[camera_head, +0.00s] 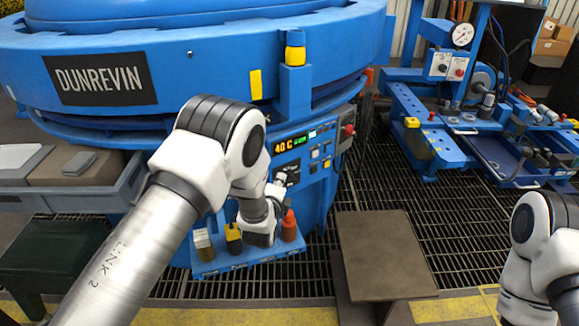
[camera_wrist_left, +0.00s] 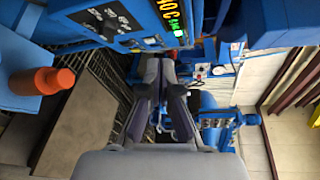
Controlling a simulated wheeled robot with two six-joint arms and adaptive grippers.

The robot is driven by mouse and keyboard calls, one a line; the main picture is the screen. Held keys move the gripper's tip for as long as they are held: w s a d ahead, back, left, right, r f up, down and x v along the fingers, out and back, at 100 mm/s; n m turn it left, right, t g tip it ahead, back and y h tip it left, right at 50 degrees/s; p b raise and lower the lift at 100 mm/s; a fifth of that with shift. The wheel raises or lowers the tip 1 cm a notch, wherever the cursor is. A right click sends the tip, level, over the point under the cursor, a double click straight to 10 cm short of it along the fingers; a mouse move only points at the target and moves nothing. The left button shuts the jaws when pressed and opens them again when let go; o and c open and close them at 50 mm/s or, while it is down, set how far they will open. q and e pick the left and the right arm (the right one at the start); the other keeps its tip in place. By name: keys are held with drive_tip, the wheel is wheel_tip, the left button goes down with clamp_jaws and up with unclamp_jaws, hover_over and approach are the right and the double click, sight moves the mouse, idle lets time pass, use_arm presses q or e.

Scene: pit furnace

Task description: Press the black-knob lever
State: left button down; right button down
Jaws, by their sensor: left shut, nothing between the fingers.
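The blue furnace (camera_head: 190,60) carries a control panel with a lit display (camera_head: 294,142) reading 40 C. A dark plate (camera_head: 287,173) sits low on the panel, partly behind my left arm; it also shows in the left wrist view (camera_wrist_left: 112,20). I cannot clearly make out a black-knob lever in either view. My left gripper (camera_head: 279,188) is in front of the lower panel, partly hidden by its own wrist. In the left wrist view its fingers (camera_wrist_left: 160,68) are together and empty, apart from the panel. My right gripper is out of view.
An orange bottle (camera_head: 289,227) and a yellow-topped container (camera_head: 233,238) stand on a blue shelf (camera_head: 215,265) close to my left wrist. A grey box with a red knob (camera_head: 348,130) is right of the panel. A brown plate (camera_head: 384,255) stands over the floor grating.

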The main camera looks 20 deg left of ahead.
use_arm(q)
drive_tip(key=w+a, duration=0.4)
drive_tip(key=w, duration=0.3)
drive_tip(key=shift+w+a+r, duration=0.15)
drive_tip(key=shift+w+r, duration=0.1)
drive_tip(key=shift+w, duration=0.1)
idle(0.4)
drive_tip(key=shift+s+a+r, duration=0.1)
